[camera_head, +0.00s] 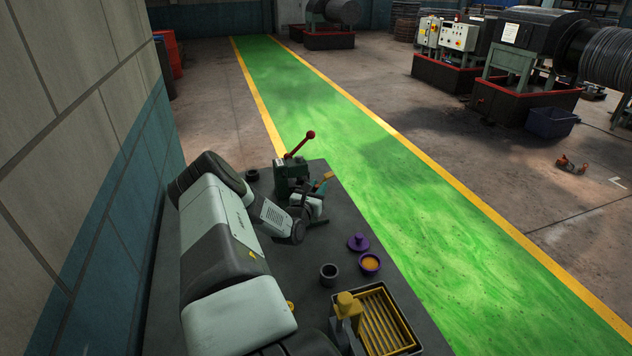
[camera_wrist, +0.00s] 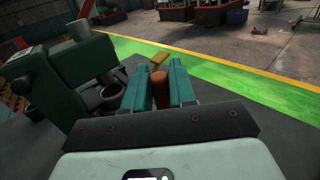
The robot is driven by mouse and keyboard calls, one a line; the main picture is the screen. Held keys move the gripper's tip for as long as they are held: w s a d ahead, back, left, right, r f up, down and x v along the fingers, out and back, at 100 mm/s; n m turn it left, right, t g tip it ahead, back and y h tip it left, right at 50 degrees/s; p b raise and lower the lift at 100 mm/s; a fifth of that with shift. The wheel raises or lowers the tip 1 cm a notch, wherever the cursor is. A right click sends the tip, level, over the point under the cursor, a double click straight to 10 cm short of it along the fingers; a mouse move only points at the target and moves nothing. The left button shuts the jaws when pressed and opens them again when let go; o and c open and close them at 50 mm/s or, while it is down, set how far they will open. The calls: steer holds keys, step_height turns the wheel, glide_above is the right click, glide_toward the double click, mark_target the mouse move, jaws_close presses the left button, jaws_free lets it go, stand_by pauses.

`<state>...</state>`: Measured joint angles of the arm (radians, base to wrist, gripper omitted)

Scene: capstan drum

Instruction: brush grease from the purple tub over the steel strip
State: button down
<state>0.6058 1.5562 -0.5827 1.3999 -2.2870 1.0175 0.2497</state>
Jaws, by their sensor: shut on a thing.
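My gripper (camera_wrist: 160,85) has its two teal fingers closed on a reddish-brown handle (camera_wrist: 159,92). A tan block-like end (camera_wrist: 160,60) shows beyond it, probably the brush's other end; bristles cannot be made out. In the head view my gripper (camera_head: 319,188) is beside the green machine (camera_head: 291,172) on the bench. The open purple tub (camera_head: 370,264) holds orange-yellow grease and stands on the bench, nearer the camera than my gripper and apart from it. Its purple lid (camera_head: 357,243) lies behind it. I cannot pick out the steel strip for certain.
The green machine carries a red-knobbed lever (camera_head: 302,142) and shows close on the left in the wrist view (camera_wrist: 60,85). A dark cup (camera_head: 329,275) stands left of the tub. A black tray with yellow slats (camera_head: 415,347) sits in front. A wall (camera_head: 75,130) borders the left side.

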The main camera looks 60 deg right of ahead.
steer(key=shift+s+a+r, duration=0.1)
steer(key=shift+s+a, duration=2.1)
steer(key=shift+a, duration=0.05)
steer(key=shift+w+d, duration=0.3)
steer(key=shift+w, duration=0.05)
steer(key=shift+w+d, duration=2.25)
steer(key=shift+r, duration=3.95)
